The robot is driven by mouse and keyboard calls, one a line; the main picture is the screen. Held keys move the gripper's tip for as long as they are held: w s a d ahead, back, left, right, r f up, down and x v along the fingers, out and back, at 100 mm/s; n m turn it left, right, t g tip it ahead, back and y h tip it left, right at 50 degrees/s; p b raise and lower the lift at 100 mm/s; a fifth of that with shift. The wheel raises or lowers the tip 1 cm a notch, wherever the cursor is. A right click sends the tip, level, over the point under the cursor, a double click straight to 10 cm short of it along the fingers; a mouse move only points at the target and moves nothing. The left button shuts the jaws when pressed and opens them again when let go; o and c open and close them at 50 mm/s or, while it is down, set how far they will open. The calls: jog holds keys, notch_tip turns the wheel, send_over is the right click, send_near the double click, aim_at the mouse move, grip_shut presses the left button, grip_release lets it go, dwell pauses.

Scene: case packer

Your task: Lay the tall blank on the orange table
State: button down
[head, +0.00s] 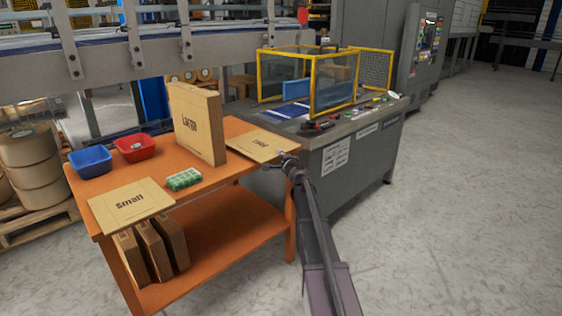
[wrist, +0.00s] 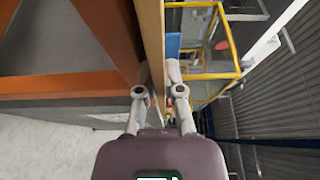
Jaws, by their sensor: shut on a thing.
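The tall blank (head: 262,146) is a flat tan cardboard sheet with dark print too small to read surely. It lies about level at the right end of the orange table (head: 240,211), partly past its edge. I cannot tell whether it touches the tabletop. My gripper (head: 289,161) is shut on its right edge. In the wrist view the blank (wrist: 153,45) shows edge-on between the fingers of my gripper (wrist: 158,92), with the orange table (wrist: 60,85) to the left.
A large upright carton (head: 197,125) stands just left of the blank. A "Small" blank (head: 130,205), green packs (head: 184,179), a blue bin (head: 90,162) and a red bin (head: 134,148) share the tabletop. The yellow-framed machine (head: 330,85) stands behind right. Floor at right is clear.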

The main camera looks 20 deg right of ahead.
jog(key=shift+f, duration=0.55)
jog(key=shift+b, duration=0.35)
jog(key=c, duration=0.8)
grip_release()
jog(key=shift+s, duration=0.15)
jog(key=s, duration=1.1)
jog(key=shift+s+a, duration=0.3)
jog(key=shift+s, duration=0.05)
